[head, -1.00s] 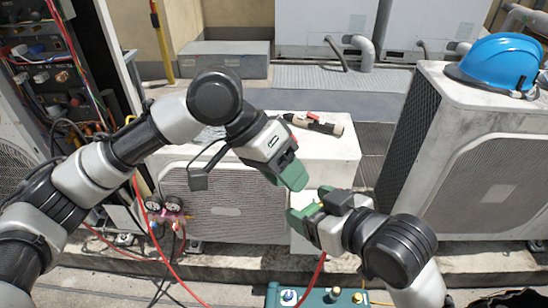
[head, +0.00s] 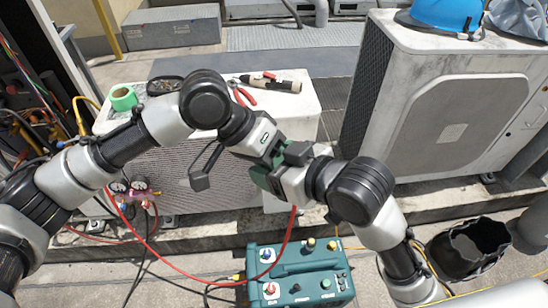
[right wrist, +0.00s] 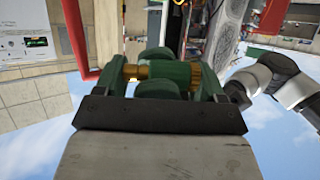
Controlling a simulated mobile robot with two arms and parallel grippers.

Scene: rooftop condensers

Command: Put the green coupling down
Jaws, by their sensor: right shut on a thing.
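A green coupling with a brass-coloured part (right wrist: 165,74) lies crosswise between the fingers of my right gripper in the right wrist view. My right gripper (right wrist: 153,82) is shut on it. In the head view my right gripper (head: 278,172) is in front of the white condenser's right end, and the coupling is hidden or too small to tell apart from the green fingers. My left gripper (head: 270,152) is right beside it, touching or nearly so. Its fingertips overlap the right gripper, so I cannot tell whether it is open or shut.
Green tape (head: 123,97), red-handled pliers (head: 242,92) and a handheld tool (head: 272,84) lie on the white condenser (head: 306,98). A teal machine (head: 300,277) stands below, with a red hose (head: 288,237). A black bucket (head: 468,250) stands at the right.

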